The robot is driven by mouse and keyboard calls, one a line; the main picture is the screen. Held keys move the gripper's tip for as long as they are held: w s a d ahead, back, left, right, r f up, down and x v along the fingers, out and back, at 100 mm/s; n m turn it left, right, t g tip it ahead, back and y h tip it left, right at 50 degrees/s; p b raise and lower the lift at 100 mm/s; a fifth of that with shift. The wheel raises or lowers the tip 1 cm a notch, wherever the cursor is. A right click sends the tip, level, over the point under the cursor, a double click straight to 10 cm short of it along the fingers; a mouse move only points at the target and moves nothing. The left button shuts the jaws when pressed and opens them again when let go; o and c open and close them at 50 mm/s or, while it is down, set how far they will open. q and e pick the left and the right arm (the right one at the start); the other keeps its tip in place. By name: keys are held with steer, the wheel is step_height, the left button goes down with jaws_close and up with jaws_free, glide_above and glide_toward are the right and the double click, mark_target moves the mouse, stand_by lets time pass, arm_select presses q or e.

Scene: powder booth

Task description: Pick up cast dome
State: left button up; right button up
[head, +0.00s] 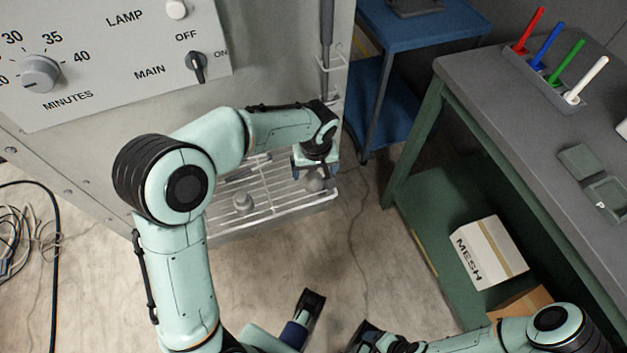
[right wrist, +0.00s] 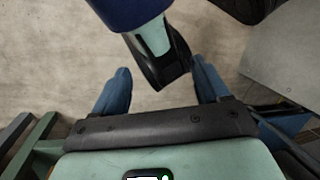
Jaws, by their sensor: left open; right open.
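Two small grey castings rest on a white wire rack (head: 275,208) at the booth's lower front. One, a rounded dome-like piece (head: 314,183), is at the rack's right end, directly below my left gripper (head: 315,171) and partly hidden by it. The other grey casting (head: 243,202), with a narrower top, stands farther left on the rack, apart from the gripper. My left gripper is open and points down over the right piece; whether its fingers touch it cannot be told. My right gripper (right wrist: 163,90) is open and empty in the right wrist view, above bare floor.
The booth's control panel (head: 110,55) is at upper left. A blue cart (head: 425,28) stands behind. A grey-topped workbench (head: 500,85) on the right holds coloured sticks in a holder (head: 550,80); a MESH box (head: 487,252) is on its lower shelf. Cables lie at far left.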

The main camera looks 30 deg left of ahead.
mark_target(313, 177)
arm_select(q)
step_height(313, 177, down, 5)
steer(key=shift+s+a+r+b, duration=0.1)
steer(key=shift+a+r+b, duration=0.05)
steer(key=shift+b, duration=0.35)
arm_select(e)
steer(key=shift+w+d+f+t, duration=0.15)
steer(key=shift+w+d+f, duration=0.05)
steer(key=shift+w+f, duration=0.25)
steer(key=shift+w+d+f+t, duration=0.2)
steer(key=shift+w+f, duration=0.1)
steer(key=shift+w, duration=0.25)
arm_select(q)
steer(key=shift+c, duration=0.3)
steer(key=c, duration=1.2)
